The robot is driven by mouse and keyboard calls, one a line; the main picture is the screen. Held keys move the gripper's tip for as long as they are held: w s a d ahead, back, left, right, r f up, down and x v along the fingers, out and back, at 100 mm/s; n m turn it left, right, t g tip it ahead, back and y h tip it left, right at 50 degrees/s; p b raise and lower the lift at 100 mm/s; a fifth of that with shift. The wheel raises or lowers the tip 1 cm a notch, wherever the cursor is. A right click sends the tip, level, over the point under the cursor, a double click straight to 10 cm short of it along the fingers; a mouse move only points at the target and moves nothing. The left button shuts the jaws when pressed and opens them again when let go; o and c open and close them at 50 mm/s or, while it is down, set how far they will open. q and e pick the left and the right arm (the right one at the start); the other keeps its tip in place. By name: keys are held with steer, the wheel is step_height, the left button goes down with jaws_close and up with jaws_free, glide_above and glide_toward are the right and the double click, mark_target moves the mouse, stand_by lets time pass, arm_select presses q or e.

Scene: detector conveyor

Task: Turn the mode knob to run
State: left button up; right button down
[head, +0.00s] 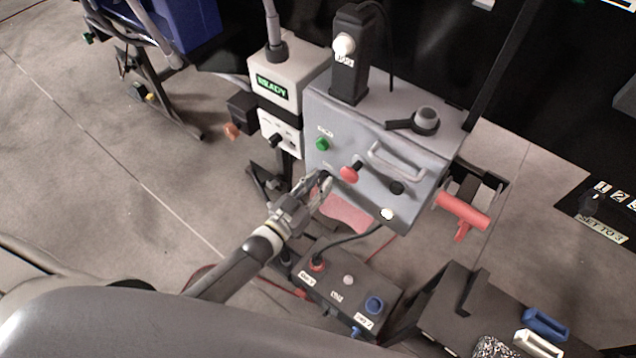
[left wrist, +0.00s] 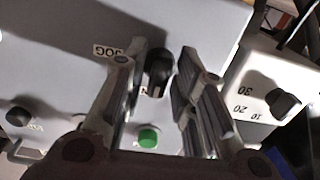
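The mode knob (left wrist: 160,72) is a black knob on the face of a grey control box (head: 375,140). In the left wrist view it sits between the two fingers of my left gripper (left wrist: 162,70), which stand apart on either side with narrow gaps. A JOG label (left wrist: 109,51) is left of the knob, and a second label, mostly hidden by a finger, shows an N. A pale mark on the knob points down in that view, towards the green button (left wrist: 149,138). In the head view my left gripper (head: 324,182) covers most of the knob. My right gripper is not in view.
The box also carries a red knob (head: 349,174), a handle (head: 397,160) and a white button (head: 387,214). A white unit with a READY display (head: 272,87) stands close left; its numbered dial (left wrist: 283,103) shows right of my fingers. A dark button box (head: 347,283) is below.

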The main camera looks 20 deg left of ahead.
arm_select(q)
steer(key=shift+o, duration=0.2)
steer(key=v, duration=1.2)
steer(key=shift+r, duration=0.1)
steer(key=s+a+f+g+y, duration=0.1)
steer(key=s+f+g, duration=0.15)
steer(key=f, duration=0.55)
steer(key=s+a+f+n+g+y, duration=0.1)
steer(key=s+a+f+g+y, duration=0.15)
steer(key=f, duration=0.45)
steer(key=s+a+f+g+y, duration=0.1)
steer(key=s+f+g, duration=0.15)
steer(key=f, duration=0.55)
steer(key=s+f+g+y, duration=0.1)
steer(key=s+f+g, duration=0.3)
steer(key=s+f, duration=0.3)
steer(key=s+f+g, duration=0.4)
steer(key=s+f, duration=0.4)
steer(key=s, duration=0.9)
steer(key=shift+s+y, duration=0.25)
steer(key=shift+y, duration=0.1)
steer(key=shift+a+g, duration=0.1)
steer(key=shift+g, duration=0.15)
